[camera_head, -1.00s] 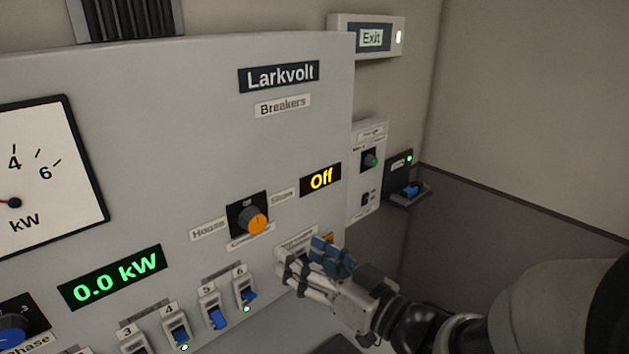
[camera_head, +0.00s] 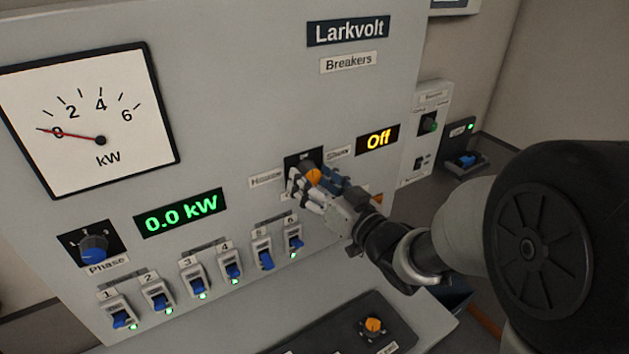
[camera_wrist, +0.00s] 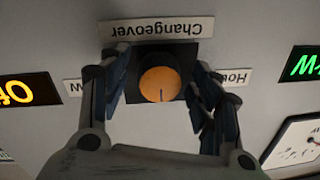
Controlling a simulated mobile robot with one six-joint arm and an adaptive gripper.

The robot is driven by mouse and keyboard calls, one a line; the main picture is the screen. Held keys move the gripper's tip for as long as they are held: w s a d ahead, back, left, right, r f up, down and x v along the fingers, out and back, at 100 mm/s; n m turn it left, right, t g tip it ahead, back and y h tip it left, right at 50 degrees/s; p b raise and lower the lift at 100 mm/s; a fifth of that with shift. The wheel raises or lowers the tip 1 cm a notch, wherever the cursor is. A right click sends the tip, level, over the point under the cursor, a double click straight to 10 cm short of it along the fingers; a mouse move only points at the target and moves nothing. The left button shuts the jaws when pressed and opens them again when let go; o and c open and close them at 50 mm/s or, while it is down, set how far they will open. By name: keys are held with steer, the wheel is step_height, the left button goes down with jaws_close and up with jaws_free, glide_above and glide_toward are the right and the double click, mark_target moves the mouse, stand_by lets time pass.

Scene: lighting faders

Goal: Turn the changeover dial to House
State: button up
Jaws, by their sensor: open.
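The changeover dial (camera_head: 313,174) is an orange round knob on a black plate (camera_head: 304,157), set in the grey Larkvolt breaker panel. The House label (camera_head: 266,180) is to its left and another label (camera_head: 338,153) is to its right. My gripper (camera_head: 316,180) is in front of the dial and partly hides it. In the wrist view the knob (camera_wrist: 160,85) shows between the two open fingers, its dark pointer line toward the bottom of that upside-down picture. I cannot tell whether the fingers touch it. The display (camera_head: 378,140) reads Off.
A row of blue breaker switches (camera_head: 232,266) runs below the dial, with green lights. The power display (camera_head: 181,212) reads 0.0 kW and the meter (camera_head: 90,120) points to zero. A blue Phase dial (camera_head: 94,250) is at left. A lower console (camera_head: 345,325) juts out below.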

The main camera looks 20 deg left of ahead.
steer(key=c, duration=1.1)
steer(key=shift+b, duration=0.4)
steer(key=shift+f+n+b, duration=0.1)
steer(key=shift+n+b, duration=0.95)
steer(key=shift+n, duration=0.05)
steer(key=n+b, duration=0.3)
steer(key=shift+n+h+b, duration=0.3)
steer(key=n+b, duration=0.3)
steer(key=shift+w+d, duration=0.1)
steer(key=shift+r+n+b, duration=0.25)
steer(key=shift+n+b, duration=0.75)
steer(key=shift+n, duration=0.2)
steer(key=shift+n+h, duration=0.3)
